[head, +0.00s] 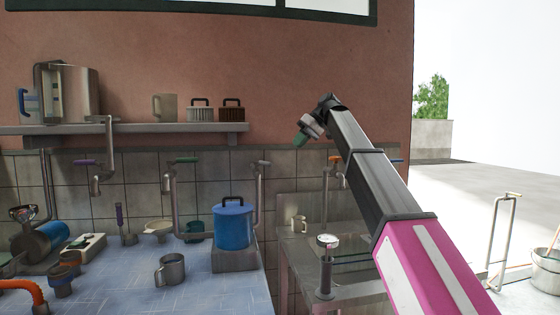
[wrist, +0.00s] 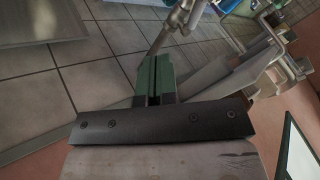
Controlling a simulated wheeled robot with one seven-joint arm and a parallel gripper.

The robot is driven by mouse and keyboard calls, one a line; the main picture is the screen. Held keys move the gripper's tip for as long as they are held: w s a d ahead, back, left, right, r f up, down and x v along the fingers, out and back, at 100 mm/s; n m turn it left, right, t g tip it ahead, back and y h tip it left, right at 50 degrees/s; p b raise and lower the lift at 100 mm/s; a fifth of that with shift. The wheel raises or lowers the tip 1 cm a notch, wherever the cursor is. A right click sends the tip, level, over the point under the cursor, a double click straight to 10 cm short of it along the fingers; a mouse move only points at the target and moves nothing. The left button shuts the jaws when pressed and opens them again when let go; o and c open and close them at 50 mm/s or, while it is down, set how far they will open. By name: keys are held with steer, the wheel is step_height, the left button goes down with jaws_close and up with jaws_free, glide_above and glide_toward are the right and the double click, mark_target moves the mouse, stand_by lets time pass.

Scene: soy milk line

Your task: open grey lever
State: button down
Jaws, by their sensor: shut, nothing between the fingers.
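A small grey lever (head: 262,163) tops the grey pipe at the tiled wall, just right of the blue pot. My gripper (head: 299,139) is up in front of the wall, above and right of the grey lever and apart from it in the picture. In the wrist view its green fingers (wrist: 155,72) are shut together with nothing between them. A grey metal pipe (wrist: 175,25) shows beyond the fingertips; I cannot tell which tap it belongs to.
Other taps have purple (head: 85,162), green (head: 184,160) and orange (head: 335,158) levers. A blue pot (head: 233,226) stands on a block below the grey lever. A shelf (head: 180,128) with jugs and lidded containers runs above. A metal mug (head: 172,270) stands on the tiled counter.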

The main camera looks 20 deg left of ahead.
mark_target(263, 163)
steer(key=s+a+f, duration=0.5)
steer(key=a+f, duration=0.1)
steer(key=a, duration=0.2)
steer(key=shift+f, duration=0.4)
steer(key=shift+s+a, duration=0.1)
steer(key=shift+s+m+t, duration=0.25)
steer(key=shift+m+t, duration=0.25)
steer(key=shift+m, duration=0.3)
